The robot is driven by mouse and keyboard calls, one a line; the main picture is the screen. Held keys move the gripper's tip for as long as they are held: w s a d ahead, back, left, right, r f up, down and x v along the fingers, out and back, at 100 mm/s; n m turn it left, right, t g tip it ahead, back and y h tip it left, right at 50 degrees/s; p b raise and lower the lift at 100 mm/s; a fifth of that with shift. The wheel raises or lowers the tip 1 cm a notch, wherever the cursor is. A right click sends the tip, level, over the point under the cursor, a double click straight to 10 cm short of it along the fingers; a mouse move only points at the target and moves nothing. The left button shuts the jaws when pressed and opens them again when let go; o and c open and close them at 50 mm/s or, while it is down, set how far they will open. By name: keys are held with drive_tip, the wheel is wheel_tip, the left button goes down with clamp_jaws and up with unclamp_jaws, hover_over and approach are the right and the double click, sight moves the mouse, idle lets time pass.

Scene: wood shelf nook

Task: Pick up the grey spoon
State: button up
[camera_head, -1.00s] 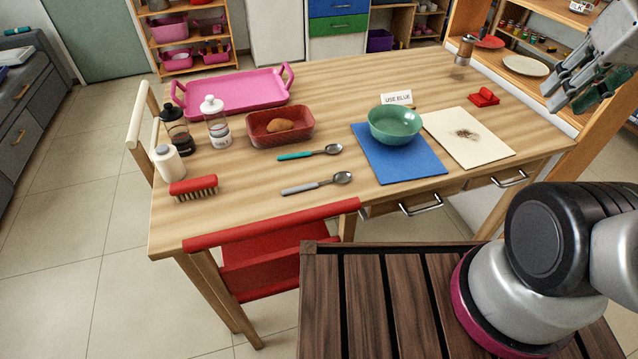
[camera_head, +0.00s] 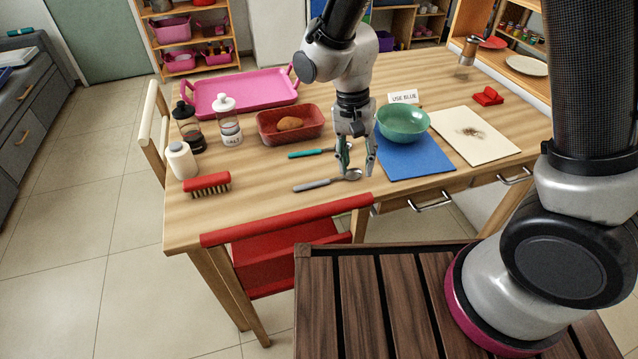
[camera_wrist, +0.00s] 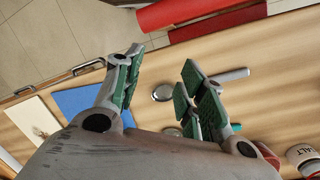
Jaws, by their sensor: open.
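The grey spoon (camera_head: 316,184) lies on the table near its front edge, handle to the left and bowl to the right. My gripper (camera_head: 356,170) is open and empty above the bowl end, pointing down, with its green-padded fingers apart. In the wrist view, the spoon's bowl (camera_wrist: 162,93) shows between the fingers of my gripper (camera_wrist: 163,66). The right finger hides the spoon's neck, and the handle (camera_wrist: 232,75) comes out beyond it. I cannot tell the exact height of the fingertips over the table.
A teal spoon (camera_head: 308,153) lies just behind. The green bowl (camera_head: 405,122) stands on a blue mat (camera_head: 415,162) to the right. A red-brown dish (camera_head: 290,126) and a brush (camera_head: 207,183) are to the left. A red chair (camera_head: 285,219) stands at the front edge.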

sight(328, 179)
drive_tip(key=w+a+m, duration=0.1)
drive_tip(key=a+m, duration=0.1)
drive_tip(key=m, duration=0.1)
drive_tip(key=w+a+f+m+t+y, duration=0.1)
drive_tip(key=w+a+m, duration=0.1)
drive_tip(key=m, duration=0.2)
drive_tip(key=w+a+f+m, duration=0.1)
drive_tip(key=a+m, duration=0.1)
drive_tip(key=m, duration=0.1)
drive_tip(key=shift+w+t, duration=0.2)
drive_tip(key=shift+t, duration=0.1)
drive_tip(key=shift+f+m, duration=0.25)
drive_tip(key=shift+m, duration=0.15)
drive_tip(key=f, duration=0.7)
drive_tip(key=shift+w+d, duration=0.1)
drive_tip(key=shift+w, duration=0.15)
clamp_jaws()
